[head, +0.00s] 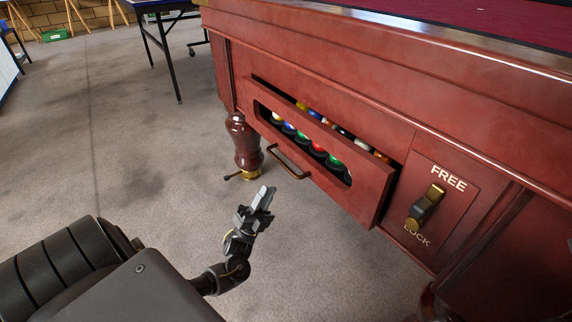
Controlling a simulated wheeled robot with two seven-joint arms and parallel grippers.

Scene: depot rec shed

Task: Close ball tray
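The ball tray (369,188) is a reddish-brown wooden drawer in the side of the pool table (330,75). It stands partly pulled out, with a dark gap along its top and right edge. Several coloured balls (318,147) show through its long front window and over its top edge. A bar handle (288,163) is on its front, below the window at the left. My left gripper (264,198) is in front of and below the handle, apart from it, over the floor. Its fingers look close together, but whether they are shut is unclear. My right gripper is out of view.
Right of the tray is a panel marked FREE and LOCK with a brass and black lever (425,206). A turned table leg (245,146) stands left of the tray. A folding table (160,12) is behind. The grey carpet (130,150) is open at left.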

